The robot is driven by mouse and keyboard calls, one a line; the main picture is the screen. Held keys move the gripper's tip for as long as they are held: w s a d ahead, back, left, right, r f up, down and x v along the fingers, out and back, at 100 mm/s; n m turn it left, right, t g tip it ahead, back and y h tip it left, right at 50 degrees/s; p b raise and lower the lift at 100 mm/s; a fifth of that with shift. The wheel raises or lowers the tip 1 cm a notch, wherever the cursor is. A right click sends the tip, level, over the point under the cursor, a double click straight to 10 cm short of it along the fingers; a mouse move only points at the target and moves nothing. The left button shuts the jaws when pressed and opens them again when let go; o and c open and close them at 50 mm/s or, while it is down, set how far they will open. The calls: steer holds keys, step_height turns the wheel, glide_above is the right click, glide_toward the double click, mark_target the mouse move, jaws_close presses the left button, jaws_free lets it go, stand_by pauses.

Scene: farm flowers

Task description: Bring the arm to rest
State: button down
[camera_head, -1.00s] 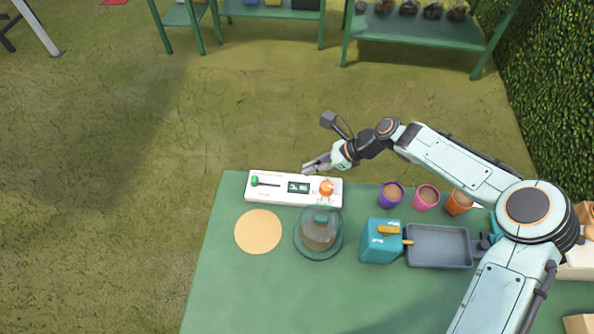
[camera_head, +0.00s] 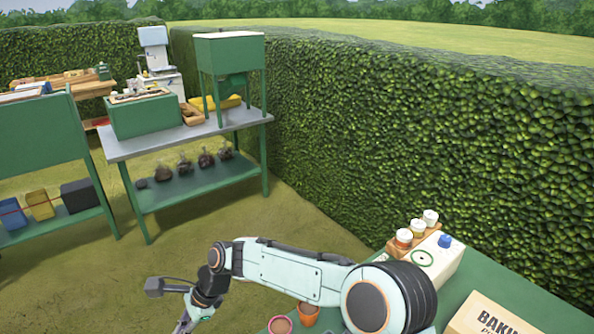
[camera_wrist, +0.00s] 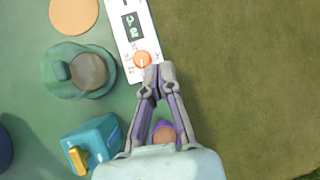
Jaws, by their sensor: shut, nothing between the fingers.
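My gripper (camera_wrist: 158,72) is shut and empty in the wrist view, its fingertips beside the orange knob (camera_wrist: 142,58) of the white panel (camera_wrist: 122,30). I cannot tell whether the fingers touch the panel or hover above it. In the head view my gripper (camera_head: 184,325) shows at the bottom edge and is partly cut off. My arm reaches left over the green table (camera_head: 497,286), bent at the elbow. A purple pot (camera_wrist: 164,136) shows between the finger links in the wrist view.
The wrist view shows a domed dish (camera_wrist: 60,72), a tan disc (camera_wrist: 74,14) and a teal box (camera_wrist: 92,140) with a yellow handle. Open grass lies right of the panel. In the head view, pots (camera_head: 308,314), a white carton (camera_head: 432,262) and a hedge (camera_head: 420,130) surround the arm.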

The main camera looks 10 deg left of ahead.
steer(key=w+d+r+t+h, duration=0.1)
steer(key=d+r+t+h, duration=0.1)
steer(key=d+r, duration=0.35)
steer(key=w+d+r+t+h, duration=0.1)
steer(key=d+r+t, duration=0.15)
steer(key=d, duration=0.65)
steer(key=s+d+r+n+t+h, duration=0.1)
steer(key=s+d+r, duration=0.15)
steer(key=d, duration=0.45)
steer(key=s+d+r+h, duration=0.1)
steer(key=s+d+r, duration=0.1)
steer(key=s+d, duration=0.3)
steer(key=s+d+f+n+g, duration=0.1)
steer(key=s+d+f+n, duration=0.1)
steer(key=s, duration=0.4)
steer(key=s+d+f+n+g, duration=0.2)
steer(key=s+d+f+n, duration=0.1)
steer(key=s+d+n, duration=0.2)
steer(key=shift+s+d+n, duration=0.2)
steer(key=shift+s+n, duration=0.6)
steer(key=shift+n, duration=0.4)
steer(key=shift+f, duration=0.1)
